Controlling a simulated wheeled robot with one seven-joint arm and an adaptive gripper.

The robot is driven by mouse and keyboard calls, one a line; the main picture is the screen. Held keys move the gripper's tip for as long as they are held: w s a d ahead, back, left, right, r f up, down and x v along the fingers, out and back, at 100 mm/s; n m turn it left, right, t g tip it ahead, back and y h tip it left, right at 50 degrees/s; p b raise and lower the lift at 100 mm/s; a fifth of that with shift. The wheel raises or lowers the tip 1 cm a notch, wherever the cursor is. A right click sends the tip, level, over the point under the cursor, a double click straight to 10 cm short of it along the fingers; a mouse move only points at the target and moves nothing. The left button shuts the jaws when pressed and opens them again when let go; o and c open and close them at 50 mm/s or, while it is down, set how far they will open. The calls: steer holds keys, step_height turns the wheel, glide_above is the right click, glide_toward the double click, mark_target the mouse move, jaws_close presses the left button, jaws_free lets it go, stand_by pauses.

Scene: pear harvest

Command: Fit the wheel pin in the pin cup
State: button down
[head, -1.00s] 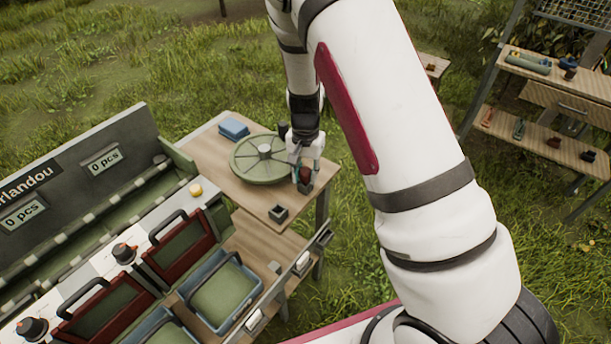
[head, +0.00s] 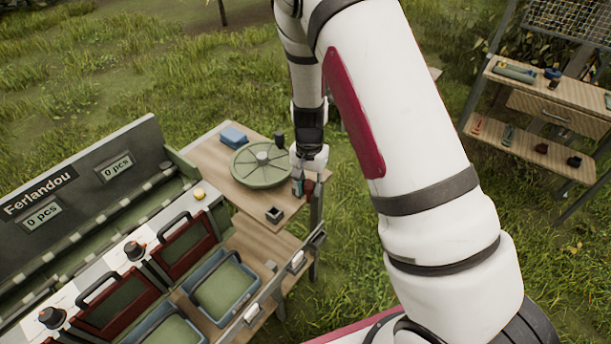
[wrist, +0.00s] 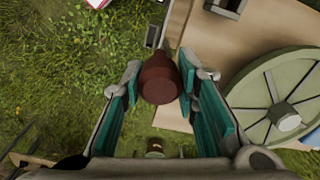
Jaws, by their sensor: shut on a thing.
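My gripper (wrist: 160,88) is shut on the wheel pin (wrist: 160,80), a dark red-brown piece with a narrower neck, held between the teal finger pads. In the head view the pin (head: 308,188) shows beside my gripper (head: 302,184), at the table's right edge. The pin cup (head: 274,214), a small dark square cup, stands on the table's front corner, left of and nearer than the pin. It shows partly at the top of the wrist view (wrist: 226,6). The pin is apart from the cup.
A green spoked wheel (head: 250,176) lies on the wooden table (head: 222,184), behind the cup. A blue block (head: 234,135) lies behind the wheel. A sorting bench with blue crates (head: 250,292) stands at left. A shelf (head: 550,95) stands at far right.

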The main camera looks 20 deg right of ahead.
steer(key=shift+s+r+p, duration=1.1)
steer(key=shift+s+p, duration=0.45)
steer(key=shift+s, duration=2.95)
steer(key=shift+d+r, duration=0.15)
steer(key=shift+r, duration=1.3)
steer(key=shift+d+r, duration=0.15)
steer(key=shift+r, duration=1.25)
